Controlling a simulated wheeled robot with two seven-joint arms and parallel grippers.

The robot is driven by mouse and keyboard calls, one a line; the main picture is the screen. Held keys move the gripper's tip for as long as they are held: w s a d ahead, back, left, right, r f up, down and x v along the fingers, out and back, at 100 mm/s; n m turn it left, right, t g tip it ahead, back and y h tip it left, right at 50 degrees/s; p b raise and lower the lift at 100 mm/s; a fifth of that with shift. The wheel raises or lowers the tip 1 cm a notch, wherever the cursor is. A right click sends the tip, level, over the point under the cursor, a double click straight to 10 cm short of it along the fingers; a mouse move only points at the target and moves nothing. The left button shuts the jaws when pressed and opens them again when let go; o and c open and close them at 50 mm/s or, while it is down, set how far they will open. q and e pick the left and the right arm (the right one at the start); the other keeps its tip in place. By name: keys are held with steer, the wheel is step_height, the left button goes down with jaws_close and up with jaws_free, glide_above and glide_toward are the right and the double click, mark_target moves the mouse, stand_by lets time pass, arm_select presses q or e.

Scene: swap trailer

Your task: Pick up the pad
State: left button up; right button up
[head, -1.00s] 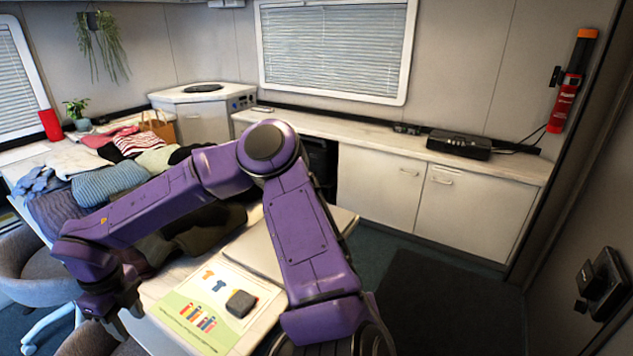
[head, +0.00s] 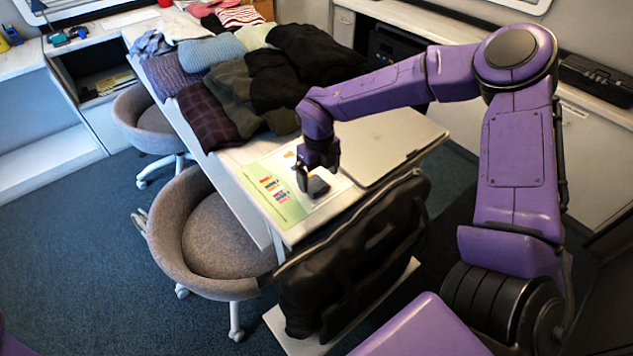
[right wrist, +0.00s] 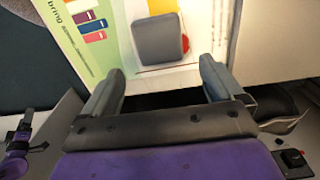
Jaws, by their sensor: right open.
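The pad (head: 318,187) is a small dark grey block with rounded corners. It lies on a printed sheet (head: 277,204) near the front end of the table. In the right wrist view the pad (right wrist: 160,38) is beyond the fingertips, roughly centred between them, with yellow and red showing at its edges. My right gripper (head: 313,175) hangs over the pad, pointing down, and partly covers it in the head view. In the right wrist view its fingers (right wrist: 161,80) are apart with nothing between them. My left gripper is not in view.
A closed grey laptop-like slab (head: 385,145) lies right of the sheet. Folded clothes (head: 255,85) fill the table behind. A black bag (head: 350,260) stands at the table's near end. A grey chair (head: 210,240) stands at its left side.

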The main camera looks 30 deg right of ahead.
mark_target(317, 186)
steer(key=f, duration=0.4)
steer(key=shift+w+f, duration=0.15)
steer(key=shift+w, duration=0.25)
steer(key=c, duration=1.1)
